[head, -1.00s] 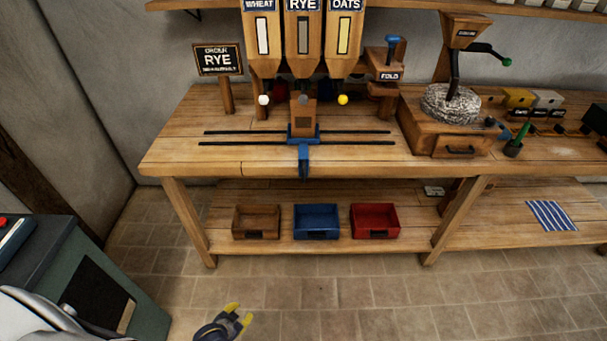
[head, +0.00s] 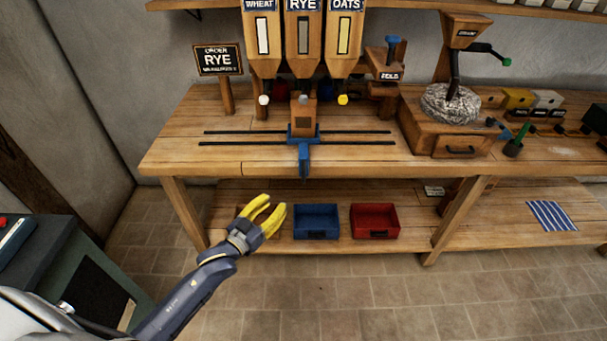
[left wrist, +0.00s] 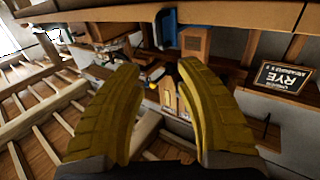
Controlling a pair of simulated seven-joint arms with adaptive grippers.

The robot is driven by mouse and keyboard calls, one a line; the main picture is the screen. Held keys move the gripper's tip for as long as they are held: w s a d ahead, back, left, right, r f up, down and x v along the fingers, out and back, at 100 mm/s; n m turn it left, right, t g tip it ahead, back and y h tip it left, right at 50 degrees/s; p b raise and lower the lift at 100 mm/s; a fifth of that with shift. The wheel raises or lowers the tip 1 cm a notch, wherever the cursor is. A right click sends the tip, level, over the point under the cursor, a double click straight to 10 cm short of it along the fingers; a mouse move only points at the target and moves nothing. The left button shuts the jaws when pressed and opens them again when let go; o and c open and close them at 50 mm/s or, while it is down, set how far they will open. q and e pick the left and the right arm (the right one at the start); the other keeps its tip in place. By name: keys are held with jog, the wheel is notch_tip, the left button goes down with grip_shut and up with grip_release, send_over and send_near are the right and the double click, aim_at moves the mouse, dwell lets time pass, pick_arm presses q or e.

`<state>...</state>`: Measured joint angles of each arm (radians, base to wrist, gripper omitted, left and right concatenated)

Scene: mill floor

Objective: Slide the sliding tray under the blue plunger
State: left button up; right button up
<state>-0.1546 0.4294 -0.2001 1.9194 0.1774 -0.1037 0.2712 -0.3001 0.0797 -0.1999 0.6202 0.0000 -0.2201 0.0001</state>
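The sliding tray (head: 303,131) is a blue carriage on two dark rails on the bench, below the RYE hopper. A wooden box (head: 303,113) sits on it, and its blue handle (head: 304,158) hangs over the bench's front edge. The blue plunger (head: 392,44) is to the right, on top of the wooden FOLD press (head: 389,73). My left gripper (head: 273,202) is open and empty, below and left of the handle, in front of the lower shelf. The left wrist view shows the spread yellow fingers (left wrist: 160,70) and the blue handle (left wrist: 167,27) beyond them. My right gripper is not in view.
Blue (head: 316,221) and red (head: 375,221) bins stand on the lower shelf; my left gripper hides the wooden bin. The bench edge lies above my gripper. The ORDER RYE sign (head: 218,60) stands at left, a stone mill (head: 450,104) at right. The rails look clear.

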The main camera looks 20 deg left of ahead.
aim_at(304, 180)
pick_arm(q)
jog(key=x, duration=1.6)
jog(key=shift+w+d, duration=0.1)
jog(key=shift+w, duration=0.2)
jog(key=shift+o, duration=0.4)
grip_shut()
